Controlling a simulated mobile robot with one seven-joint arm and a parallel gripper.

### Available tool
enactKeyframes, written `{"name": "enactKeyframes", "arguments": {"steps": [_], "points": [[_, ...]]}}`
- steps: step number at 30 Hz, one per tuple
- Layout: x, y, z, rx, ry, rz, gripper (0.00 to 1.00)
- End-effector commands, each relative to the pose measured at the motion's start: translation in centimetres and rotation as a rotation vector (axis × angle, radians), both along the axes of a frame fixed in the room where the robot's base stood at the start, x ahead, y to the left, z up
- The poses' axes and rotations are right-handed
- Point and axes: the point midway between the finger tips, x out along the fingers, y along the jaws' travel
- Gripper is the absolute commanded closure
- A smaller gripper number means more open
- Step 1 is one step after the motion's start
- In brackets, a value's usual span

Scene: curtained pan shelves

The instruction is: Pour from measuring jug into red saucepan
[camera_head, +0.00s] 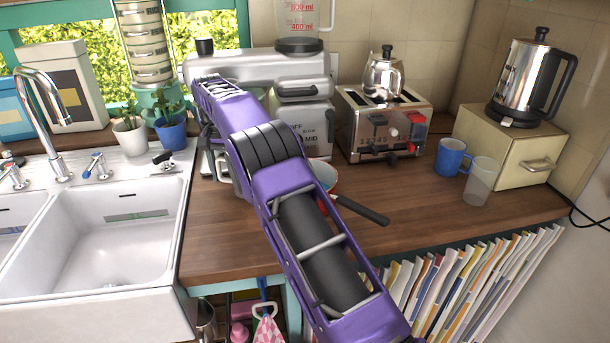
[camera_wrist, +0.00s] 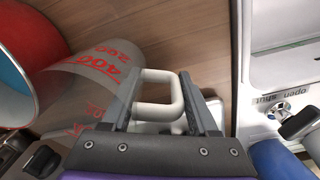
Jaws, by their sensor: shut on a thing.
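The measuring jug (camera_wrist: 88,95) is clear with red markings, including 400 and 200. My gripper (camera_wrist: 161,82) is shut on its pale handle (camera_wrist: 174,92) in the wrist view. The jug's exact tilt and its contents cannot be told. The red saucepan (camera_wrist: 47,38) is beside the jug at the upper left of the wrist view, partly cut off, with a blue inside. In the head view the saucepan (camera_head: 334,187) is mostly behind my arm, with its dark handle (camera_head: 362,209) pointing right. My gripper and the held jug are hidden there.
A white sink (camera_head: 95,245) is at the left. An appliance with a marked clear jug (camera_head: 298,20) stands behind my arm. A toaster (camera_head: 382,125), blue mug (camera_head: 453,156), clear cup (camera_head: 481,182) and kettle (camera_head: 528,80) are right. The counter front (camera_head: 440,215) is clear.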

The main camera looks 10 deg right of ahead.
Motion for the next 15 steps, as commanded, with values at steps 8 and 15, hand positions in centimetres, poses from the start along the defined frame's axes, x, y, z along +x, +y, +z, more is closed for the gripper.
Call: {"name": "enactKeyframes", "arguments": {"steps": [8,15], "points": [[0.0,0.0,0.2,0.004,-0.003,0.001,1.00],[0.1,0.0,1.2,0.005,-0.005,0.001,1.00]]}}
